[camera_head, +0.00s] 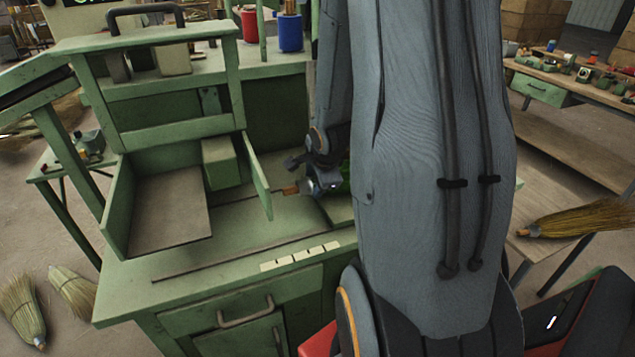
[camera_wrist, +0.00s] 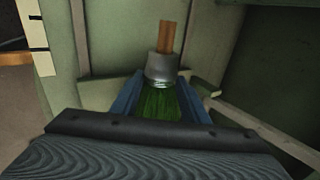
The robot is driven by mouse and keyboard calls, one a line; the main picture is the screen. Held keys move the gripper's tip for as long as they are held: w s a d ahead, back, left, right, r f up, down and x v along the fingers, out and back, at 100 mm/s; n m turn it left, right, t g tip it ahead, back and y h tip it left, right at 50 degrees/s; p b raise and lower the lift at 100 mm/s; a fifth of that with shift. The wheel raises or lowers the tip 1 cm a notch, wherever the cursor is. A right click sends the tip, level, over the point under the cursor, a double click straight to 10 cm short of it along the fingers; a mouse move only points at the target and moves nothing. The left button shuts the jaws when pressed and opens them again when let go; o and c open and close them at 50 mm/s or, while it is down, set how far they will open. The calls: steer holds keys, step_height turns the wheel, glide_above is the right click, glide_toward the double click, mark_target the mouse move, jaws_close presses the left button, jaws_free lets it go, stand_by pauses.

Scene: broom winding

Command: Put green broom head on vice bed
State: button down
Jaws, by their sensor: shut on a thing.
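The green broom head (camera_wrist: 160,103) is in my gripper (camera_wrist: 163,92), its green bristles between the two blue fingers in the wrist view. Its grey metal collar (camera_wrist: 162,68) and short wooden handle stub (camera_wrist: 167,38) point away from the gripper. In the head view my gripper (camera_head: 318,183) is mostly hidden behind my arm, over the green workbench, with a little green and the wooden tip showing. The vice (camera_head: 222,163) stands on the green bench to the left of the gripper, with a green block and an upright plate. I cannot tell whether the broom head touches the bench.
The green bench top (camera_head: 210,262) is mostly clear at its front. Red spool (camera_head: 250,24) and blue spool (camera_head: 291,33) stand at the back. Straw brooms lie on the floor at left (camera_head: 22,308) and on a bench at right (camera_head: 580,220).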

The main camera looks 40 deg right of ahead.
steer(key=c, duration=1)
jaws_free()
steer(key=shift+s+r, duration=0.1)
steer(key=p+v, duration=0.6)
steer(key=v, duration=0.5)
steer(key=shift+s+a+r, duration=0.1)
steer(key=shift+s+r, duration=0.15)
steer(key=shift+r, duration=0.05)
steer(key=shift+w, duration=0.1)
